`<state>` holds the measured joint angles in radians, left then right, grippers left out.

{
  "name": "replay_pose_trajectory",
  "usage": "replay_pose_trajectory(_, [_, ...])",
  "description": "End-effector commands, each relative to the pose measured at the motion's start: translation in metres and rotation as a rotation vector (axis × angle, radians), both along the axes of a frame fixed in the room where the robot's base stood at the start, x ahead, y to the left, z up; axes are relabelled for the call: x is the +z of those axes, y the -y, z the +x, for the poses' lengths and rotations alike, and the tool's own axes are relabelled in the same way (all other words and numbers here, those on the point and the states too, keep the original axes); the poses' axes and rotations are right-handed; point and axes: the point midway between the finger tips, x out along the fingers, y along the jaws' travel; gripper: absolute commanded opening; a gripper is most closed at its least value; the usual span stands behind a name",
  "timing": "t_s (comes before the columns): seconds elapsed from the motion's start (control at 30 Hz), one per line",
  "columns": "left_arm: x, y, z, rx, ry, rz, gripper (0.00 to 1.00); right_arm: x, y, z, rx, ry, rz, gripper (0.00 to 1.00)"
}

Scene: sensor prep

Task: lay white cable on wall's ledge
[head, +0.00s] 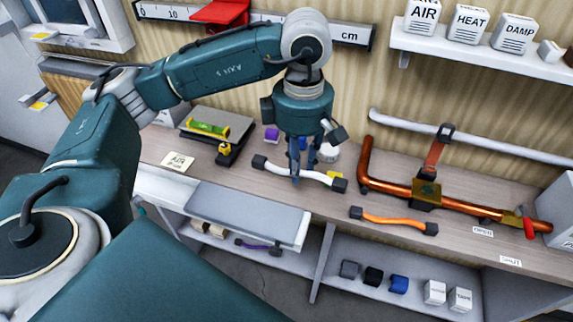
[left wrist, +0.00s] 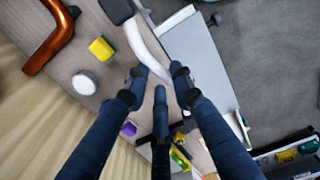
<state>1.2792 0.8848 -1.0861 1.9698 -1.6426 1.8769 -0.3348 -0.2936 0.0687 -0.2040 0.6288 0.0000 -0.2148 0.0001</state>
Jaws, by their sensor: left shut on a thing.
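The white cable (head: 318,177) has black end pieces and lies along the front part of the wooden bench in the head view. My left gripper (head: 302,170) points down at its middle, with its fingers shut on it. In the left wrist view the white cable (left wrist: 145,45) runs up from between the fingertips of my left gripper (left wrist: 158,73) to a black end. I cannot tell whether the cable is clear of the bench. The wall's white ledge (head: 480,67) is at the upper right and bears boxes marked AIR, HEAT and DAMP. My right gripper is not in view.
An orange cable (head: 392,219) and a copper pipe assembly (head: 385,186) lie to the right on the bench. A white pipe (head: 490,145) runs along the wall below the ledge. A yellow block (left wrist: 101,49) and a white round thing (left wrist: 84,83) stand close to the gripper.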

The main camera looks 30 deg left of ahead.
Motion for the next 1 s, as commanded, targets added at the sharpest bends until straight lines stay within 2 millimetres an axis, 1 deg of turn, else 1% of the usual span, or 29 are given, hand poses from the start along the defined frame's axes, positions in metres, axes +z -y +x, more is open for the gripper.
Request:
replay_pose_trajectory(0.03, [0.009,-0.004,0.007,0.166,-0.001,-0.002,0.0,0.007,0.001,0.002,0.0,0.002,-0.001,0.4])
replay_pose_trajectory(0.17, [0.022,-0.016,0.022,0.612,-0.001,-0.001,0.0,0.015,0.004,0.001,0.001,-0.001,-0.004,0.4])
replay_pose_trajectory(0.2, [0.026,-0.019,0.026,0.748,-0.001,-0.001,0.0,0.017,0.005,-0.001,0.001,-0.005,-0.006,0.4])
replay_pose_trajectory(0.27, [0.032,-0.025,0.032,0.953,-0.002,-0.001,0.0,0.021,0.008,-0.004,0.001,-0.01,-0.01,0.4])
replay_pose_trajectory(0.3, [0.035,-0.029,0.035,1.091,-0.002,0.0,0.0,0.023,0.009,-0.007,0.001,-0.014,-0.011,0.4])
replay_pose_trajectory(0.37, [0.041,-0.035,0.041,1.295,-0.002,0.0,0.0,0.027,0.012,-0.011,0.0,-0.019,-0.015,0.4])
replay_pose_trajectory(0.5, [0.053,-0.049,0.052,1.771,-0.002,0.001,0.0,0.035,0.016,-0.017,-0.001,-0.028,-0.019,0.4])
replay_pose_trajectory(0.57, [0.058,-0.055,0.056,1.973,-0.003,0.001,0.0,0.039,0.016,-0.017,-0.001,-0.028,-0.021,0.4])
replay_pose_trajectory(0.6, [0.062,-0.059,0.059,2.108,-0.002,0.0,0.0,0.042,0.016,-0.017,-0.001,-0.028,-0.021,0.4])
replay_pose_trajectory(0.7, [0.069,-0.069,0.065,2.431,-0.002,0.0,0.0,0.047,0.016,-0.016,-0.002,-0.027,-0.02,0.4])
replay_pose_trajectory(0.8, [0.075,-0.078,0.069,2.711,-0.001,0.002,0.0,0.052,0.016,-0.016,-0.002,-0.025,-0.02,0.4])
replay_pose_trajectory(0.9, [0.078,-0.084,0.072,2.928,-0.001,0.001,0.0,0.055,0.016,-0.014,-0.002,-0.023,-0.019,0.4])
replay_pose_trajectory(1.0, [0.081,-0.088,0.074,3.072,0.001,-0.001,0.0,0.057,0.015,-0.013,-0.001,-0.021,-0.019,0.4])
